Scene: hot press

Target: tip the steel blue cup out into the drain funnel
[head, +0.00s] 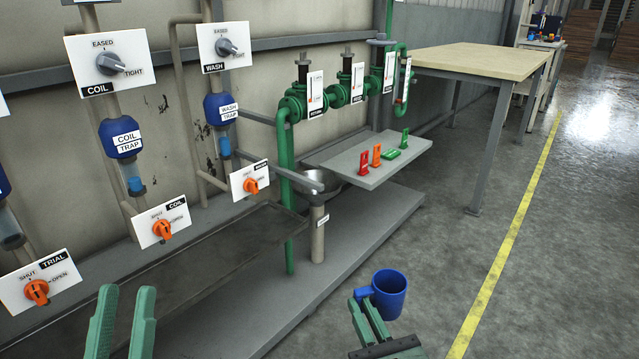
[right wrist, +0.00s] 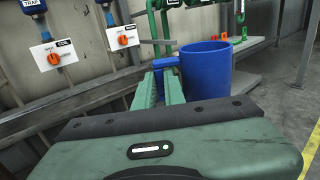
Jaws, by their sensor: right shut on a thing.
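The blue cup (head: 389,297) is upright in the lower right of the head view, held above the floor. My right gripper (head: 366,304) is shut on its handle, left of the cup body. The cup (right wrist: 207,72) and the gripper's fingers (right wrist: 160,84) also show in the right wrist view. I cannot tell what is in the cup. My left gripper (head: 124,292) is open and empty at lower left.
A grey shelf (head: 350,165) with red, orange and green tags juts out beside the funnel. Green valve pipes (head: 330,95) stand behind it. A long dark trough (head: 190,270) runs along the wall under the orange-knobbed panels.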

